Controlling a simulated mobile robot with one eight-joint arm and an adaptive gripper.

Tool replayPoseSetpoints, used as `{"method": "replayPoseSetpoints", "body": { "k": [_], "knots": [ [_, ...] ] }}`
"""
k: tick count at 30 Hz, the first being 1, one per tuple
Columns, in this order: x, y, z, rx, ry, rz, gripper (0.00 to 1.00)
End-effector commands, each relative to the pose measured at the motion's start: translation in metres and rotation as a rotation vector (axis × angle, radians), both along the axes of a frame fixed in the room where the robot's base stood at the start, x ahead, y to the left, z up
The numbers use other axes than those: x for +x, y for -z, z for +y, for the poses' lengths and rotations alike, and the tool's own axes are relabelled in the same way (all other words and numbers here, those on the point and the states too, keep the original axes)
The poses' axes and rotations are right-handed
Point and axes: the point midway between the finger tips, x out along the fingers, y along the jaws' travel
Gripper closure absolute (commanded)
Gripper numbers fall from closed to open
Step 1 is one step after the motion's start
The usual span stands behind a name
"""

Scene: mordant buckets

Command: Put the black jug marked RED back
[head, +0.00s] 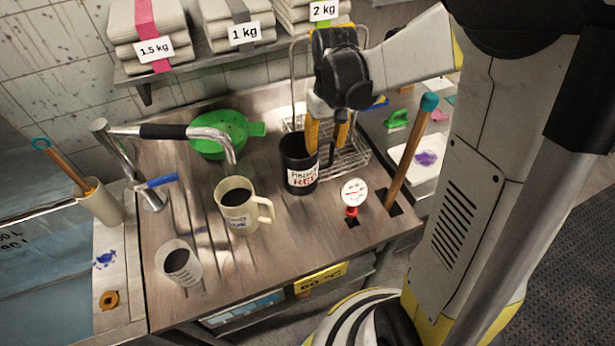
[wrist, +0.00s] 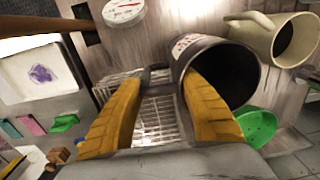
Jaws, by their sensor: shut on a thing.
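The black jug (head: 298,178) has a white label with RED in red letters. It is upright over the wooden counter, just in front of the wire rack; I cannot tell whether its base touches the wood. In the wrist view the jug (wrist: 208,62) is tilted in the picture, its dark mouth facing my camera. My gripper (head: 326,142) comes down at the jug's right side, its yellow fingers closed on the handle side. In the wrist view my gripper (wrist: 160,82) has one finger on each side of the handle; the right finger overlaps the rim.
A cream jug (head: 238,212) with dark liquid stands left of the black jug. A white cup (head: 178,265) is nearer the front. A wire rack (head: 345,160) is behind, a green colander (head: 222,128) back left. A round white dial (head: 355,192) and a blue-topped stick (head: 410,155) stand right.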

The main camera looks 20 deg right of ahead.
Motion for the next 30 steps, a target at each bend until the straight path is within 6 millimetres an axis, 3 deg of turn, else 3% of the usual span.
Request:
{"method": "replayPoseSetpoints", "body": {
  "k": [3,17,29,30],
  "knots": [
    [0.0,0.025,0.0,0.0,0.0,0.0,0.96],
    [0.0,0.077,0.0,0.0,0.0,0.0,0.96],
    [0.0,0.083,0.0,0.0,0.0,0.0,0.96],
    [0.0,0.081,0.0,0.0,0.0,0.0,0.43]
  ]
}}
